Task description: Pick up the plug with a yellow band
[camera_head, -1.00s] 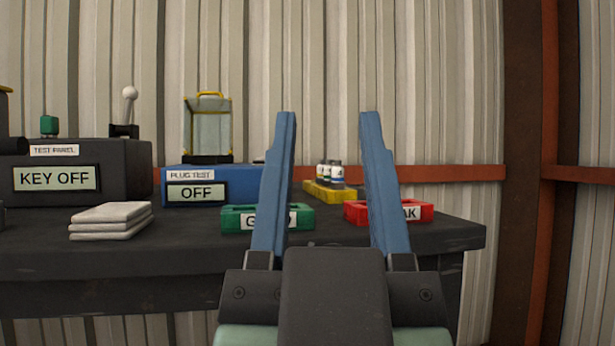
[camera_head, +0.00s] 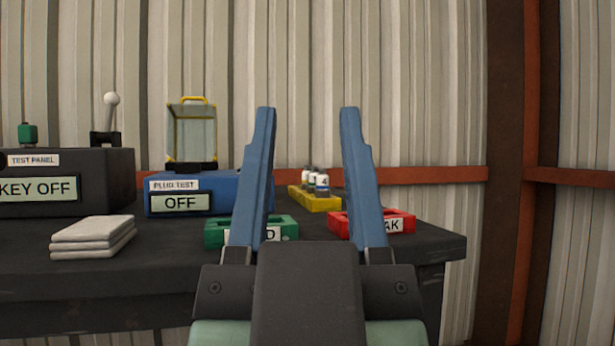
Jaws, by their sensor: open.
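Several small white plugs with dark tops (camera_head: 316,181) stand in a yellow tray (camera_head: 322,204) on the dark bench. One has a label that reads 4. A yellow band cannot be made out on any of them at this size. My gripper (camera_head: 308,108) is open and empty, its two blue fingers pointing up in the picture. The plugs show between the fingers, farther back than the gripper. The fingers partly cover the green and red trays.
A green tray (camera_head: 222,233) and a red tray (camera_head: 400,223) sit nearer on the bench (camera_head: 170,255). Left are a blue plug-test box (camera_head: 225,190) reading OFF, a clear yellow-framed case (camera_head: 191,132), folded white cloths (camera_head: 90,237) and a test panel (camera_head: 100,180). A corrugated wall stands behind.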

